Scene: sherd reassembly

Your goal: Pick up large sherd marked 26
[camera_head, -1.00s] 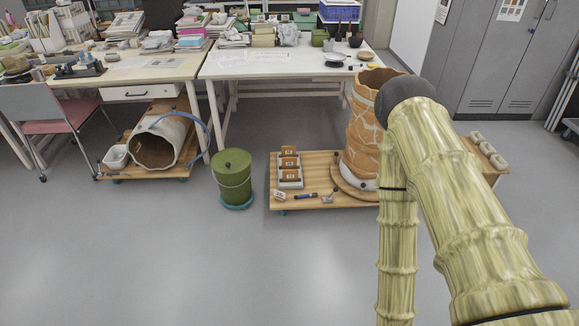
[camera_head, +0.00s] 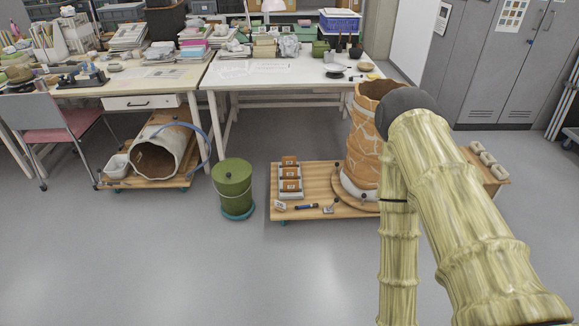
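Several orange-brown sherds (camera_head: 290,185) with small white labels stand in a row in a light rack (camera_head: 300,193) on a low wooden dolly. The marks on the labels are too small to read, so I cannot tell which one is 26. A large reassembled orange jar (camera_head: 362,140) with pale joint lines and an open top stands on a round base at the dolly's right. My arm covers the jar's right side. My gripper is not in view.
The low wooden dolly (camera_head: 330,208) also bears small tools and a small labelled block near its front edge. A green lidded bucket (camera_head: 232,185) stands to its left. A white worktable (camera_head: 290,77) is behind. A second dolly holds a pale hollow vessel (camera_head: 160,155). The front floor is clear.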

